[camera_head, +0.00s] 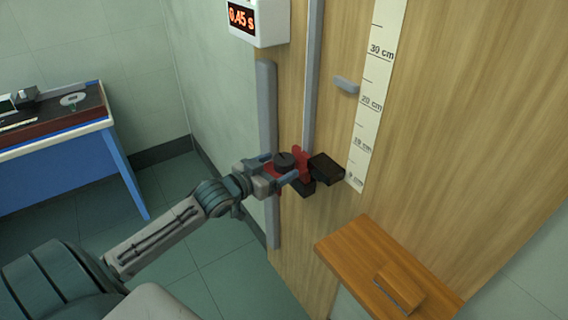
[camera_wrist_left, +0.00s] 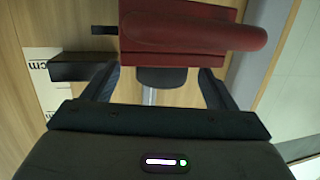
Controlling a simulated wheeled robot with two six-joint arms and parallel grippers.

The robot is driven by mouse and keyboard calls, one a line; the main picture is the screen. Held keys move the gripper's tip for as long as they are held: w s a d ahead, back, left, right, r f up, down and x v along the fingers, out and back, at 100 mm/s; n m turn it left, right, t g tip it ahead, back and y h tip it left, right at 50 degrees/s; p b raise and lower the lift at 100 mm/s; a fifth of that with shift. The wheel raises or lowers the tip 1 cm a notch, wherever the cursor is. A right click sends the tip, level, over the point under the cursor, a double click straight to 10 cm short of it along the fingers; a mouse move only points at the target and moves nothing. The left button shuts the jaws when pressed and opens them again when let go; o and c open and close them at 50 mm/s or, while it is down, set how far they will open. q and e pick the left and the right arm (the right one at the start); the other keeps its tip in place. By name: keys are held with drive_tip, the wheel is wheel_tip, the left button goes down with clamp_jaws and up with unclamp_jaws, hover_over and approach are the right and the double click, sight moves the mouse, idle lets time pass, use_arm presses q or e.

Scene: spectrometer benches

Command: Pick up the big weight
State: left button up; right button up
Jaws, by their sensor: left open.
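A red body (camera_head: 301,158) sits low on the upright wooden board, with a dark round part (camera_head: 284,159) at its left and a black block (camera_head: 326,167) at its right. I cannot tell which part is the big weight. My left gripper (camera_head: 275,171) is open at the left side of the red body. In the left wrist view the red body (camera_wrist_left: 180,40) lies just beyond the fingers (camera_wrist_left: 160,76). A dark part (camera_wrist_left: 161,78) shows between the fingers, with a gap on each side. The black block (camera_wrist_left: 80,68) is outside the left finger. My right gripper is out of view.
The board (camera_head: 450,120) carries a centimetre scale (camera_head: 376,90), grey rails (camera_head: 267,130) and a small grey peg (camera_head: 346,85). A timer (camera_head: 255,20) reads 0.45 s. A wooden shelf (camera_head: 350,255) with a small wooden block (camera_head: 400,288) juts out below. A blue bench (camera_head: 60,145) stands left.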

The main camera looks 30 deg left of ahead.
sight(284, 161)
use_arm(q)
drive_tip(key=shift+x, duration=1.7)
drive_tip(key=shift+a+r, duration=0.1)
drive_tip(key=c, duration=1.2)
drive_tip(key=shift+o, duration=0.2)
